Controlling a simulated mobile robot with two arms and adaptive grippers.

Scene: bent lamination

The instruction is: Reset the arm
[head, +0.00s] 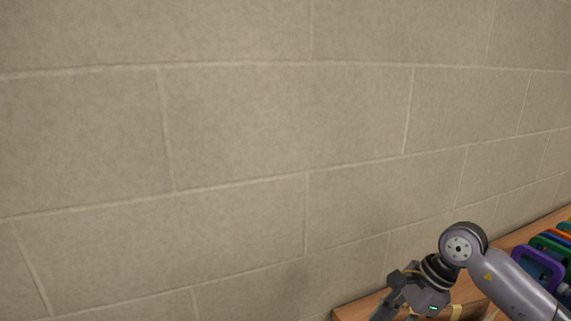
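My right arm comes in from the lower right corner. Its gripper (400,301) points down and left over the end of a wooden surface, at the bottom edge of the head view. The fingertips are partly cut off by the frame edge, so I cannot tell whether it is open or shut. I see nothing clearly held in it. My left arm and gripper are not in view.
A wooden surface (349,311) runs along the wall at the lower right. Several coloured objects, including a purple one (534,270), stand on it beside my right arm. A beige block wall (240,120) fills most of the view.

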